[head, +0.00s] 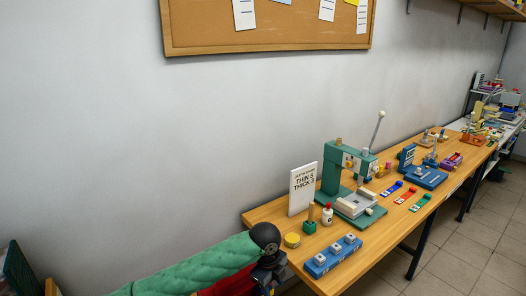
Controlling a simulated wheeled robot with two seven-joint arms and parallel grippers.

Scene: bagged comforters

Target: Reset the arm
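No gripper fingers can be made out in the head view, so neither gripper's opening shows. A black rounded part with a dark jointed piece below it stands at the bottom centre; I cannot tell whether it belongs to one of my arms. It stands in front of the right end of a green quilted, padded thing (190,268) at the bottom edge. Something red (232,284) shows below the green padding, mostly cut off by the frame.
A long wooden workbench (372,258) runs along the grey wall to the right. It bears a green press (330,172), a white sign (302,190), a blue block (332,256) and several small tools. A cork board (280,28) hangs above. Tiled floor (470,256) is clear at right.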

